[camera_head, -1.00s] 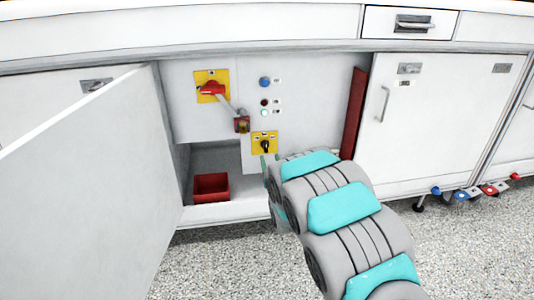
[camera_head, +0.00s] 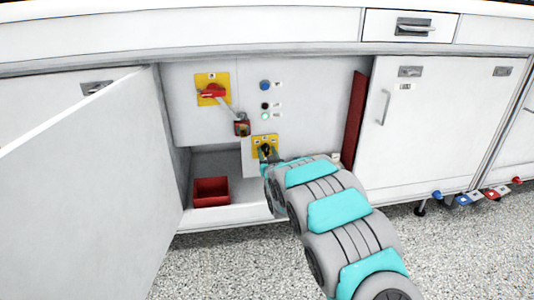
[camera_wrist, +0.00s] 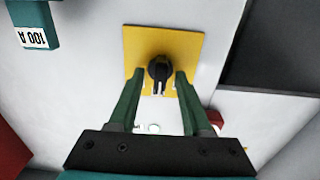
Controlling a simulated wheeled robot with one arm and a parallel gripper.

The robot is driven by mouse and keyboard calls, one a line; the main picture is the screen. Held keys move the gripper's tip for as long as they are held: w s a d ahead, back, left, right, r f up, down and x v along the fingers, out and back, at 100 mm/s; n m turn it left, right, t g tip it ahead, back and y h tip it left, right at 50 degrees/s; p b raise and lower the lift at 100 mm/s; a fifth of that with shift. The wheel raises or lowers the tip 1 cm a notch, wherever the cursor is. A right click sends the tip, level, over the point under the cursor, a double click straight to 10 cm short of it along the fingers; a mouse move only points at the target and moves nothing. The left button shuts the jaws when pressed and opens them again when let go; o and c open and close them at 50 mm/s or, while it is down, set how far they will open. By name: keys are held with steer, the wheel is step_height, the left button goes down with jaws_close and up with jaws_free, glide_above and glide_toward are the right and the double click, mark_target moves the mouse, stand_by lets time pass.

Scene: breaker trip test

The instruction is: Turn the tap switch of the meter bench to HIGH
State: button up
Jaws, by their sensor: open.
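The tap switch is a black knob (camera_wrist: 160,69) on a yellow plate (camera_wrist: 193,46) on the white panel. In the head view the yellow plate (camera_head: 258,138) sits low on the panel, and my arm partly covers the knob there. My gripper (camera_wrist: 159,80) is open, with its two green fingers on either side of the knob. Small gaps seem to show between the fingers and the knob; whether they touch it I cannot tell. In the head view my gripper (camera_head: 266,156) is at the plate. The plate's markings are too small to read.
Blue, dark and pale buttons (camera_head: 265,100) are above. A red bin (camera_head: 211,191) stands in the open compartment. An open door (camera_head: 90,170) is at left. A "100 A" block (camera_wrist: 34,26) is nearby.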

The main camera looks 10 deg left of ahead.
jaws_close()
stand_by(0.8)
steer(key=m+p, duration=0.1)
steer(key=m, duration=0.3)
steer(key=shift+m, duration=0.3)
steer(key=m, duration=0.5)
steer(key=shift+d+f, duration=0.1)
steer(key=shift+d, duration=0.05)
steer(key=shift+m, duration=0.3)
jaws_free()
